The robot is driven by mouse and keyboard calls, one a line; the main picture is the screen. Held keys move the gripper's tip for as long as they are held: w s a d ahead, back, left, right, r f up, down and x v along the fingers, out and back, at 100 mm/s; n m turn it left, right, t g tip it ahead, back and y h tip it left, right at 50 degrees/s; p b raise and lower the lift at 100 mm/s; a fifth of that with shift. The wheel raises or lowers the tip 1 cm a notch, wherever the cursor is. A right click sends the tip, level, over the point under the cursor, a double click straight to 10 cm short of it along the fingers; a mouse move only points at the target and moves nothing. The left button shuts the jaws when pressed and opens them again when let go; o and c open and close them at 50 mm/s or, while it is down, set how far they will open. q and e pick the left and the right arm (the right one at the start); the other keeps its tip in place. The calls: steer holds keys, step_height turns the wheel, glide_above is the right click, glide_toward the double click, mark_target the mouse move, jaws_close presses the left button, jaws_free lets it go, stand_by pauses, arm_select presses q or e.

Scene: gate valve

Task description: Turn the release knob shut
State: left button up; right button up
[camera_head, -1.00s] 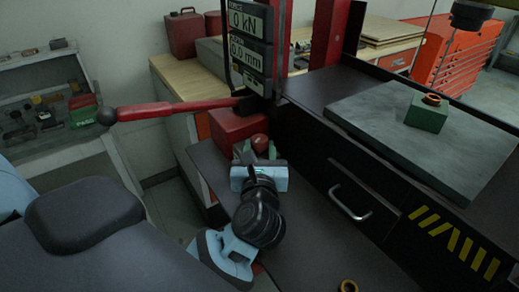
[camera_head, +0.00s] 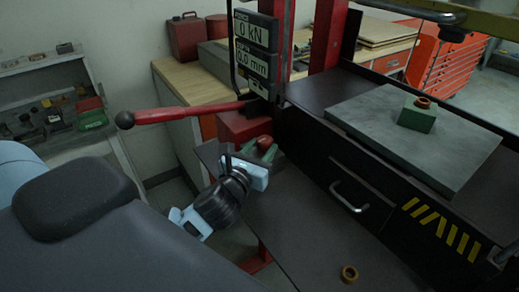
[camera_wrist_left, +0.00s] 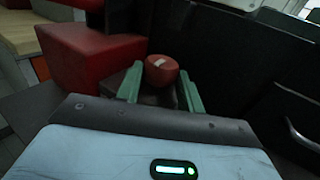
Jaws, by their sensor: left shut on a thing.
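The release knob (camera_head: 264,143) is a small round red knob beside the red block at the foot of the press frame. In the left wrist view the knob (camera_wrist_left: 161,70) shows a pale mark on its face. My left gripper (camera_wrist_left: 160,88) has one green finger on each side of the knob and is shut on it. In the head view the left gripper (camera_head: 264,154) comes up to the knob from the lower left, its wrist tilted. The fingers partly hide the knob's sides. My right gripper is not in view.
A red lever with a black ball (camera_head: 125,120) reaches left above my wrist. The red block (camera_head: 243,127) stands close beside the knob. The display (camera_head: 255,48) reads 0 kN and 0.0 mm. A green block (camera_head: 416,117) sits on the grey plate (camera_head: 455,150).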

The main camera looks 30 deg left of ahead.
arm_select(q)
steer(key=shift+m+h, duration=0.3)
steer(key=shift+h, duration=0.2)
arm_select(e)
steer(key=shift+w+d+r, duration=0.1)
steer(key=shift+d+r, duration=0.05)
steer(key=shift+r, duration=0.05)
arm_select(q)
steer(key=o, duration=1)
steer(key=shift+s, duration=0.1)
steer(key=s, duration=0.3)
steer(key=s+b, duration=0.1)
steer(key=s, duration=0.2)
steer(key=shift+s+d+f, duration=0.15)
steer(key=shift+s+f, duration=0.05)
steer(key=shift+s+r, duration=0.2)
steer(key=shift+s, duration=0.45)
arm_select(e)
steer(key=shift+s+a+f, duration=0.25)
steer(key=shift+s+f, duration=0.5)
arm_select(q)
steer(key=shift+f, duration=0.1)
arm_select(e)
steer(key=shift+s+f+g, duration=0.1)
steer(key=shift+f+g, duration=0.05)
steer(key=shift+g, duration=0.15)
